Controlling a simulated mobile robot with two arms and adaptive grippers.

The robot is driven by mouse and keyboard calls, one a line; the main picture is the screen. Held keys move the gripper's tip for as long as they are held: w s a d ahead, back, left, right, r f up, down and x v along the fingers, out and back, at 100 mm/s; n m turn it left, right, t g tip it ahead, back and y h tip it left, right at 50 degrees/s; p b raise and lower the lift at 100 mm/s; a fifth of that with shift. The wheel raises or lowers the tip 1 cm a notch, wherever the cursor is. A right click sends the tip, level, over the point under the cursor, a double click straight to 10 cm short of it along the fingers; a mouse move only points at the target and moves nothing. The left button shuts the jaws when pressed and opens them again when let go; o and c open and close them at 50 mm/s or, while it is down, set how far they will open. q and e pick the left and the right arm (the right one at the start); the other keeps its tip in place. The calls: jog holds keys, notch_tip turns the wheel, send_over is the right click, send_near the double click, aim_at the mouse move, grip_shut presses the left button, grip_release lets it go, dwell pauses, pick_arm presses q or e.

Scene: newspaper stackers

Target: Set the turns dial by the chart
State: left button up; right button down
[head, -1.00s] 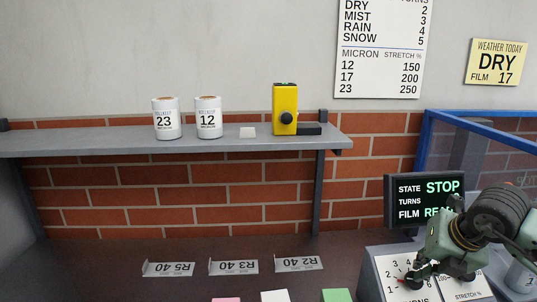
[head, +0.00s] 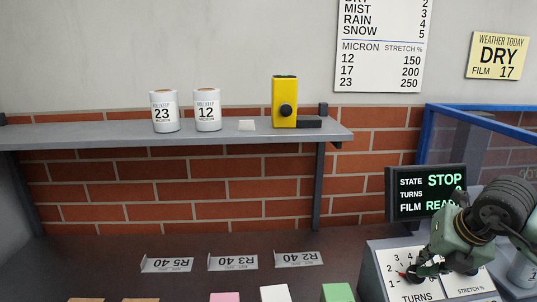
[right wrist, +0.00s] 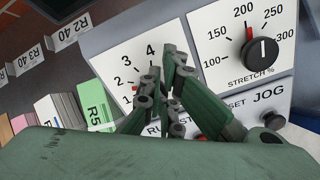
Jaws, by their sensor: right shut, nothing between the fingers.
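The turns dial panel (head: 387,288) is at the lower right of the head view. It also shows in the right wrist view (right wrist: 110,57), with numbers in an arc and a small red pointer mark near the 1 and 2. My right gripper (head: 415,274) is shut and empty, its fingertips at the dial; in the right wrist view the fingers (right wrist: 160,95) cover most of the knob, so contact is unclear. The wall chart (head: 380,60) lists weather above micron and stretch; its top is cut off. The weather card (head: 497,56) reads DRY, FILM 17. My left gripper is out of view.
A blue-framed clear guard (head: 470,115) stands behind my right arm.

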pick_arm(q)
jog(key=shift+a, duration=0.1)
pick_arm(e)
jog(key=shift+a+f, duration=0.1)
jog(key=shift+f, duration=0.05)
jog(key=shift+w+d+r, duration=0.25)
jog(key=shift+w+r, duration=0.05)
jog(key=shift+r, duration=0.05)
jog(key=shift+s+r+p, duration=0.15)
jog(key=shift+r+p, duration=0.35)
jog(key=shift+r, duration=0.1)
pick_arm(q)
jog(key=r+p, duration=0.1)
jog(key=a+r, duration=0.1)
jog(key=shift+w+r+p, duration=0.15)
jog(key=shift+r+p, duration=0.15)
jog(key=shift+p, duration=0.05)
pick_arm(e)
jog(key=v, duration=0.4)
jog(key=shift+s+d+r, duration=0.1)
jog(key=shift+s+r, duration=0.1)
jog(key=shift+s, duration=0.1)
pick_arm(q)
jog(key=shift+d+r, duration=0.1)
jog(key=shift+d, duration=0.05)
